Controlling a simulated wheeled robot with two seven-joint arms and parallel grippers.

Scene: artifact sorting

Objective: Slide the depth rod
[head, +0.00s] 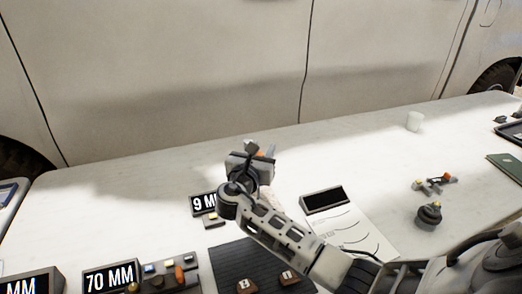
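My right gripper (262,152) is over the middle of the white table, with its arm coming in from the lower right. Its fingers point away from me and are small and partly hidden by the wrist, so I cannot tell whether they are open or shut. A bit of orange shows at the fingers, but I cannot tell what it belongs to. A small display reading "9 MM" (204,203) stands just left of the wrist, partly covered by it. I cannot make out a depth rod. My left gripper is out of view.
A "70 MM" display (110,278) and a block with coloured knobs (170,272) stand front left. A dark mat (228,258) holds brown pieces. Right are a white sheet (352,228), a dark round object (429,216) and a white cup (414,121). The back left table is clear.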

